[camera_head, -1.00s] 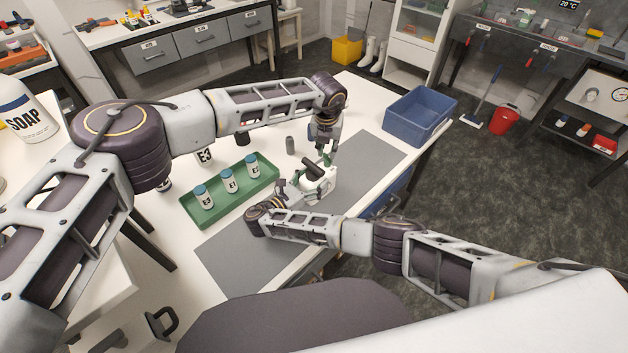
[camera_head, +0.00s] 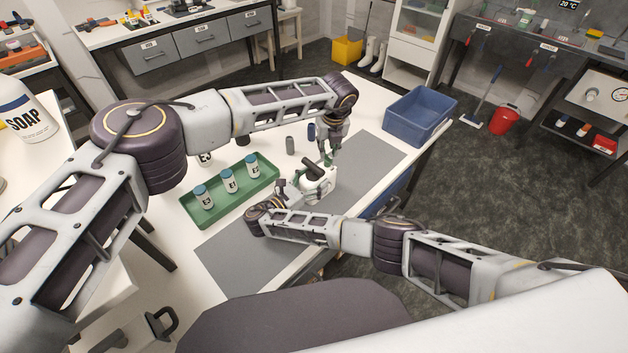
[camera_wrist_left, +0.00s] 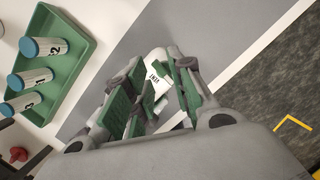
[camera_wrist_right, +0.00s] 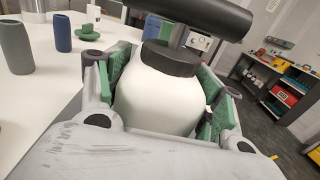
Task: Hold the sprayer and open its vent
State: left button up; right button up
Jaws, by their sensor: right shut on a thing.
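The sprayer (camera_head: 318,186) has a white body and a dark collar and handle; it stands upright over the grey mat. My right gripper (camera_head: 303,188) is shut on its body. In the right wrist view, the white body (camera_wrist_right: 160,95) sits between the green pads, under the dark handle. My left gripper (camera_head: 327,160) is just above and beside the sprayer's top. In the left wrist view its fingers (camera_wrist_left: 158,95) are apart, with a white lettered part of the sprayer (camera_wrist_left: 157,80) showing between and beyond them. I cannot make out the vent itself.
A green tray (camera_head: 217,206) with three blue-capped bottles lies left of the sprayer. A grey cylinder (camera_head: 290,146) and a blue cylinder (camera_head: 311,132) stand behind it. A blue bin (camera_head: 418,112) is at the bench's back right. The grey mat (camera_head: 372,160) is clear to the right.

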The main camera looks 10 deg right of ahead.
aim_at(327, 157)
pick_arm(q)
jog(key=shift+n+y, duration=0.7)
jog(key=shift+n, duration=2)
jog(key=shift+f, duration=2.55)
jog(key=c, duration=0.4)
jog(key=shift+a, duration=0.1)
jog(key=shift+c, duration=0.2)
